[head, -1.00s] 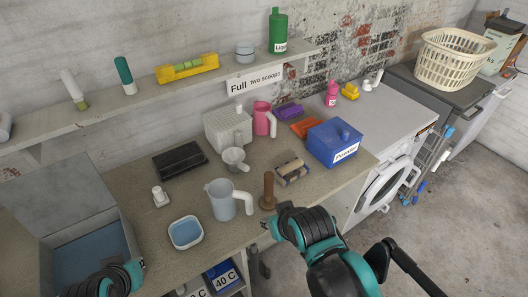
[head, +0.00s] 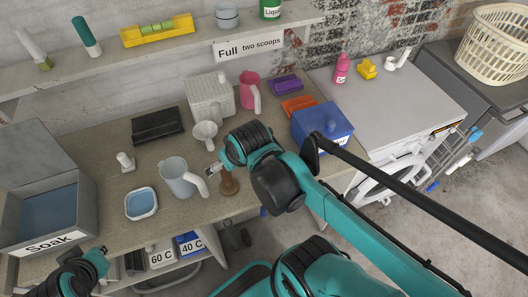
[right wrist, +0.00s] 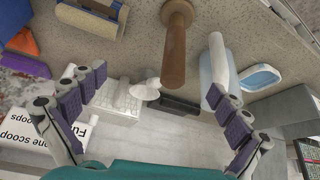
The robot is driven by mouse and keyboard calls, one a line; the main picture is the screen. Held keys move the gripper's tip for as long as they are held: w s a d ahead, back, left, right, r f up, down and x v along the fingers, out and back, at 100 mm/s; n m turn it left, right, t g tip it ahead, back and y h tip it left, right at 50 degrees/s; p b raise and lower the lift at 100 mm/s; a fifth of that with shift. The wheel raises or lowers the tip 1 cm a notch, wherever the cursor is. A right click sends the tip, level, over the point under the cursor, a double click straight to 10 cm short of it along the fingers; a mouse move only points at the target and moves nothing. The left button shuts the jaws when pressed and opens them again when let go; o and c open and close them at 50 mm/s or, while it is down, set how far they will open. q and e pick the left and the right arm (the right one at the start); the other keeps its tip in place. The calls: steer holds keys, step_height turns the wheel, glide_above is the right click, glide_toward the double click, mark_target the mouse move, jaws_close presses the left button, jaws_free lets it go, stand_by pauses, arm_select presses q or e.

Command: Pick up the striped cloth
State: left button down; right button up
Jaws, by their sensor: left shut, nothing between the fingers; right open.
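I cannot pick out a striped cloth with certainty in either view now. My right gripper (head: 212,170) is open and empty above the worktop, beside the white jug (head: 178,180) and the brown wooden handle (head: 229,184). In the right wrist view its purple-padded fingers (right wrist: 158,115) are spread wide, with the wooden handle (right wrist: 175,45) ahead between them. My left gripper (head: 101,253) is shut and empty at the lower left, near the soak box.
The blue powder box (head: 322,130) stands right of the right gripper. The soak box (head: 65,214) and blue dish (head: 141,203) are at left. A scoop (head: 205,133), grid box (head: 210,96) and pink jug (head: 250,92) stand behind. Below is a shelf with labelled bins (head: 190,244).

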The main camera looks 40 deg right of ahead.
steer(key=w+d+f+g+p, duration=0.1)
steer(key=d+g, duration=0.1)
steer(key=d, duration=0.2)
steer(key=w+d+f+m+g+p, duration=0.1)
steer(key=w+d+p, duration=0.1)
steer(key=d, duration=0.3)
steer(key=w+d+f+m+g+p, duration=0.1)
steer(key=w+d+f+g, duration=0.1)
steer(key=d, duration=0.3)
steer(key=shift+d+g+y+p, duration=0.25)
steer(key=shift+g+y+p, duration=0.05)
steer(key=shift+d+f+m, duration=0.15)
steer(key=shift+f+m, duration=0.15)
steer(key=f, duration=0.2)
steer(key=f+b, duration=0.1)
steer(key=f, duration=0.1)
steer(key=f+b, duration=0.1)
steer(key=f, duration=0.1)
steer(key=shift+s+f, duration=0.35)
steer(key=shift+s, duration=0.05)
steer(key=shift+f+b, duration=0.3)
steer(key=shift+f, duration=0.1)
steer(key=c, duration=0.8)
